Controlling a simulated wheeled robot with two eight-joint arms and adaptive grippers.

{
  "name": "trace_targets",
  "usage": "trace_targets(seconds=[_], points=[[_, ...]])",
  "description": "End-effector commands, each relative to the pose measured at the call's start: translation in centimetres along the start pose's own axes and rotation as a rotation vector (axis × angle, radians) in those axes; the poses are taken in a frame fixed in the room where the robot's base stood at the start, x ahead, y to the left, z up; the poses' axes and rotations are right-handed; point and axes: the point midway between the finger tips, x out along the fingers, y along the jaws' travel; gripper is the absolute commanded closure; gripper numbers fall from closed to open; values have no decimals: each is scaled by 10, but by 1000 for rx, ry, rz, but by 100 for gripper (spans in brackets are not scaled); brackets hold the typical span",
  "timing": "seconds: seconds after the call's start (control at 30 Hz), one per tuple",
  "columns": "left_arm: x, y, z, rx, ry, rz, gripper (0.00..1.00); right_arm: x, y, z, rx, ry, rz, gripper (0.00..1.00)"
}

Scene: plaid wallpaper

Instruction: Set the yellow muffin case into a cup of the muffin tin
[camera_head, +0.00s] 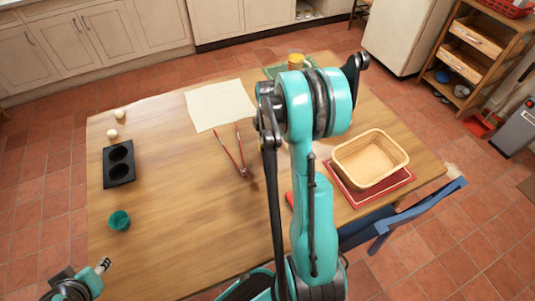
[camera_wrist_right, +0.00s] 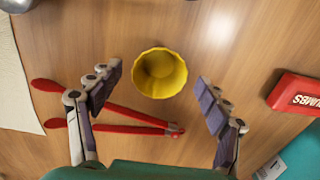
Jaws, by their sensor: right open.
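The yellow muffin case (camera_wrist_right: 160,75) stands on the wooden table in the right wrist view, its open mouth facing the camera. My right gripper (camera_wrist_right: 158,78) is open, with one finger on either side of the case and a visible gap to each. In the head view my right arm hides both case and gripper. The black muffin tin (camera_head: 107,180) lies at the table's left side; its two cups look dark and empty. Part of my left gripper (camera_head: 103,265) shows at the lower left, far from the yellow case; its opening is unclear.
Red-handled tongs (camera_head: 240,150) lie close to the yellow case. A teal cup-shaped thing (camera_head: 120,220) stands below the tin, and small pale round things lie above it. A red box (camera_wrist_right: 295,93) and a basket (camera_head: 340,163) are to the right. The left-middle table is clear.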

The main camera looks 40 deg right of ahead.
Motion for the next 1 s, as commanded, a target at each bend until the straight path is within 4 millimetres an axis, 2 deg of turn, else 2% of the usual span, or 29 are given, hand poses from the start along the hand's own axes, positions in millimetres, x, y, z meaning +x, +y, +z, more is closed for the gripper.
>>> trace_targets(seconds=[0.03,0.1,0.37,0.5,0.53,1.0], points=[[8,0,6,0,0,0,60,14,0,0,0,0,0,23],[10,0,8,0,0,0,60,22,0,0,0,0,0,23],[10,0,7,0,0,0,60,24,0,0,0,0,0,23],[10,0,7,0,0,0,60,23,0,0,0,0,1,60],[10,0,7,0,0,0,60,23,0,0,0,0,0,66],[8,0,6,0,0,0,60,20,0,0,0,0,0,70]])
